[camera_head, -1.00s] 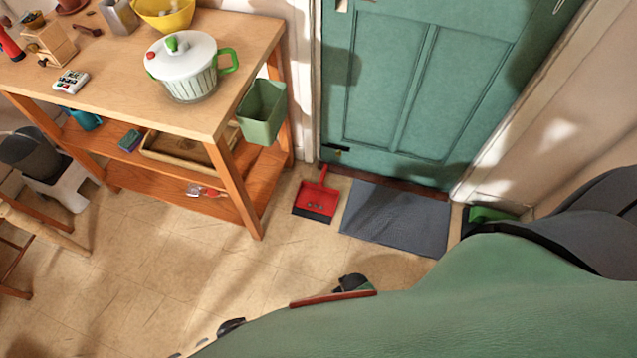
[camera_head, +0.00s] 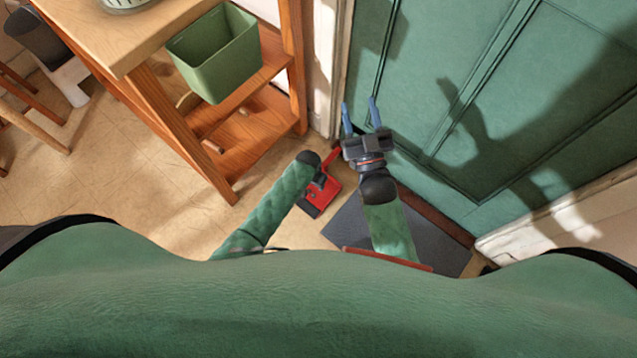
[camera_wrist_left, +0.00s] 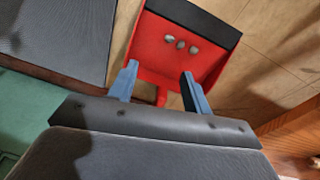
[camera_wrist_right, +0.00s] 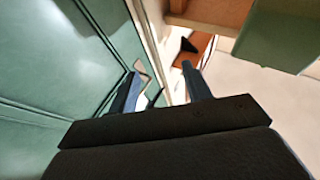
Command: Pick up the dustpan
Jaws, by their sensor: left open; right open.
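The red dustpan (camera_head: 317,197) lies on the floor between the wooden shelf table and the door, partly hidden by my left forearm and gripper in the head view. In the left wrist view the dustpan (camera_wrist_left: 172,52) shows a dark front edge and several small grey lumps in its pan. My left gripper (camera_wrist_left: 160,82) is open, its blue fingers over the handle end of the pan. The handle (camera_wrist_left: 162,97) shows between the fingers; it is not gripped. My right gripper (camera_head: 361,108) is open and empty, raised in front of the door.
The green door (camera_head: 440,80) stands close to my right gripper. A grey doormat (camera_head: 345,222) lies beside the dustpan.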

